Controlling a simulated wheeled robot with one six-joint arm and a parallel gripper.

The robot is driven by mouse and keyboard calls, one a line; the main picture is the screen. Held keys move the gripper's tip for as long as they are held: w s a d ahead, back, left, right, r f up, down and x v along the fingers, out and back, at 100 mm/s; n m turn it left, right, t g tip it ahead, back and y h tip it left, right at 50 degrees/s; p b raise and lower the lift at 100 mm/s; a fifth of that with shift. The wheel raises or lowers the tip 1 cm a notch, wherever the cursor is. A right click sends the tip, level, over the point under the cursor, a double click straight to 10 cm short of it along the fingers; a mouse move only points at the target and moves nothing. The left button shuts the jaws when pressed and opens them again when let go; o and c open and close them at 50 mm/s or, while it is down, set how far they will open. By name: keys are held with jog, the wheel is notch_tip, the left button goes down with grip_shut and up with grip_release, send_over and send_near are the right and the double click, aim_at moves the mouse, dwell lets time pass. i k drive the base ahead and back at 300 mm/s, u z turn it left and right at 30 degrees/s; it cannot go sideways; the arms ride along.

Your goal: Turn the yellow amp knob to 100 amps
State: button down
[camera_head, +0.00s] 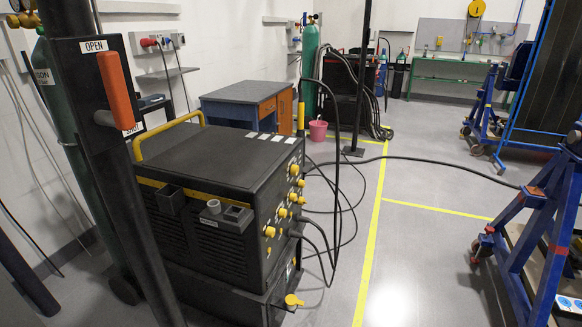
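The black welding machine (225,190) stands at centre left, with a yellow handle (160,142) on its top. Several yellow knobs sit on its right-hand front panel, among them an upper knob (294,169), a middle knob (282,213) and a lower left knob (269,231). The panel is seen at a steep angle, and its labels and scale are too small to read. I cannot tell which knob is the amp knob or where it points. My gripper is not in view.
A dark post with an orange lever (117,90) stands close at left. Black cables (335,215) run from the panel across the floor. A blue frame (545,240) stands at right. A pink bucket (318,131) is behind. The grey floor right of the yellow line is mostly clear.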

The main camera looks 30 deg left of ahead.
aim_at(295, 169)
jog(key=u, duration=0.6)
jog(key=i, duration=0.8)
jog(key=u, duration=0.15)
jog(key=k, duration=0.6)
jog(key=z, duration=0.65)
jog(key=i, duration=0.45)
jog(key=u, duration=0.7)
jog(key=i, duration=0.9)
jog(key=u, duration=0.65)
